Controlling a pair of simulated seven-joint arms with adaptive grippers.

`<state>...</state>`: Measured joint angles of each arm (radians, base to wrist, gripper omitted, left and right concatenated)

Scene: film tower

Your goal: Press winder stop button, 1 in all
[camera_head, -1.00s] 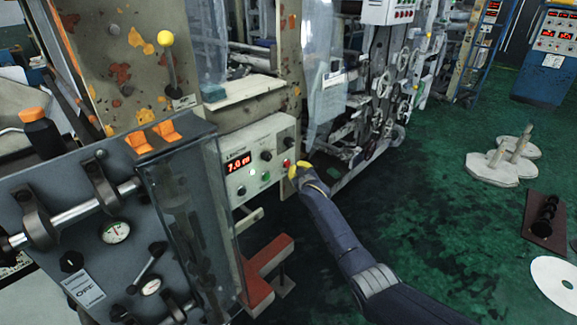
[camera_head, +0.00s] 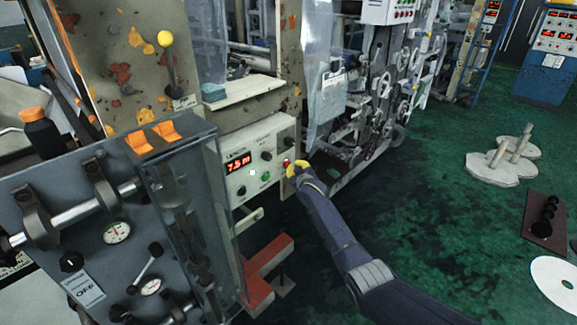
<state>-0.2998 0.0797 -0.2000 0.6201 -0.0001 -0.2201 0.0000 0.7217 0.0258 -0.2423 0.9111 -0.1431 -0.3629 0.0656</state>
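The winder control panel (camera_head: 258,160) is a cream box on the machine's front, with a red digital display (camera_head: 238,163) that reads about 7.5 m. A red button (camera_head: 286,163) sits at the panel's right end. A green button (camera_head: 265,176) and dark knobs sit to its left. My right gripper (camera_head: 295,168), with yellow fingertips, is right beside the red button at the panel's right edge. I cannot tell whether it touches the button, or whether its fingers are open or shut. My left gripper is not in view.
A grey machine block with gauges (camera_head: 116,232) and a clear guard stands at left. A red bracket (camera_head: 266,262) juts out below the panel. Pale discs with a post (camera_head: 495,165) and a white disc (camera_head: 556,283) lie on the green floor at right.

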